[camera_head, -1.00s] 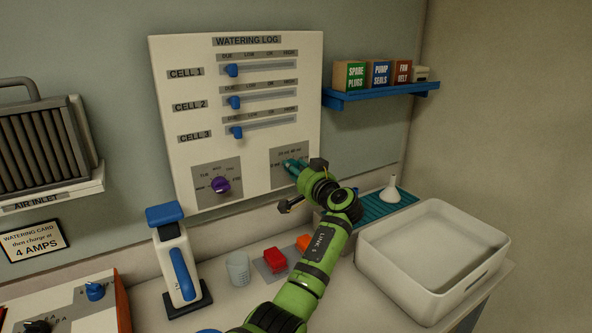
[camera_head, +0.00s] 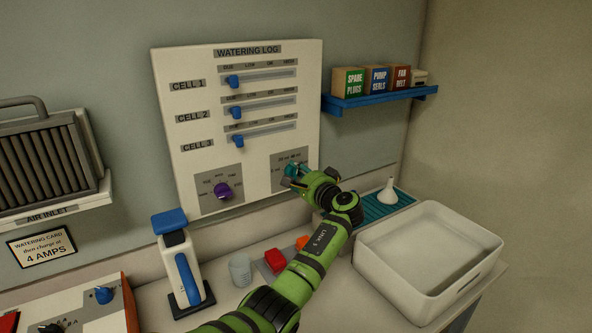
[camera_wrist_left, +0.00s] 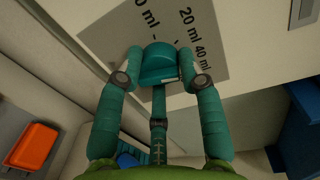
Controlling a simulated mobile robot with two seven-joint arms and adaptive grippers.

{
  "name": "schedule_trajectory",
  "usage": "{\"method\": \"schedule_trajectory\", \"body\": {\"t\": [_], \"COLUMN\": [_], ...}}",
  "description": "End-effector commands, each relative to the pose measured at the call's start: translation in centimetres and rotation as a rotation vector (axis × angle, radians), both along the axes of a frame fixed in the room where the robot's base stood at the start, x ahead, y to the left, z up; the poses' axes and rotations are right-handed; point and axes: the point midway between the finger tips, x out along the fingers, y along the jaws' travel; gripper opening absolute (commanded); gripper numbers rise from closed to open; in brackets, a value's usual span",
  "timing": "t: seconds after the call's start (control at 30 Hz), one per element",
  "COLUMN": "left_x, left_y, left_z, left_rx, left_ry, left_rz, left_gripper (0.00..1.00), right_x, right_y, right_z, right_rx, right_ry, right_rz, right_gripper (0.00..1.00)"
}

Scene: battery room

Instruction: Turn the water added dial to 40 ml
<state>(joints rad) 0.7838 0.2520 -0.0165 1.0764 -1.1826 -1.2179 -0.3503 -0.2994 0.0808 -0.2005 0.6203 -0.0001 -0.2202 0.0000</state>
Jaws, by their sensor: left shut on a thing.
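The water added dial is a teal knob (camera_wrist_left: 159,64) on a grey plate (camera_wrist_left: 110,42) at the lower right of the white watering log board (camera_head: 200,140). The wrist view shows the labels 20 ml and 40 ml to the right of the knob, and a partly cut off "0 ml" label to its upper left. My left gripper (camera_wrist_left: 158,75) is shut on the knob, one finger on each side. In the head view the left gripper (camera_head: 295,172) covers part of the dial. Which mark the knob points at I cannot tell. My right gripper is not in view.
A purple knob (camera_head: 222,190) sits left on the board, below three blue sliders. Below stand a blue-topped bottle (camera_head: 178,265), a beaker (camera_head: 240,270), a red block (camera_head: 275,260) and a white basin (camera_head: 430,255). A blue shelf (camera_head: 380,97) with boxes hangs at the right.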

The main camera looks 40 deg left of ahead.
Motion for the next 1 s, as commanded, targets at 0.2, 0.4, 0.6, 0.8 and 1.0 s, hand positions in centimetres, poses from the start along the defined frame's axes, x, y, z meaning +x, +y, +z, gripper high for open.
{"method": "schedule_trajectory", "body": {"t": [0.2, 0.4, 0.6, 0.8, 1.0], "left_x": [0.2, 0.3, 0.3, 0.3, 0.3], "left_y": [0.0, 0.0, 0.0, 0.0, 0.0], "left_z": [0.9, 0.8, 0.8, 0.7, 0.7], "left_rx": [0.048, 0.068, 0.076, 0.077, 0.077], "left_ry": [0.116, 0.184, 0.213, 0.217, 0.216], "left_rz": [-0.006, -0.006, -0.005, -0.006, -0.006], "left_gripper": [0.05, 0.05, 0.05, 0.05, 0.41], "right_x": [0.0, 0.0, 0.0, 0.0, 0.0], "right_y": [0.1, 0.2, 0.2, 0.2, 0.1], "right_z": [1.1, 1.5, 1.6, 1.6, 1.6], "right_rx": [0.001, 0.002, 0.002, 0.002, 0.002], "right_ry": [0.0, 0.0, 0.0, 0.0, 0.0], "right_rz": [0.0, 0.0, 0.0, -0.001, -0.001], "right_gripper": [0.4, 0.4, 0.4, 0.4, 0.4]}}
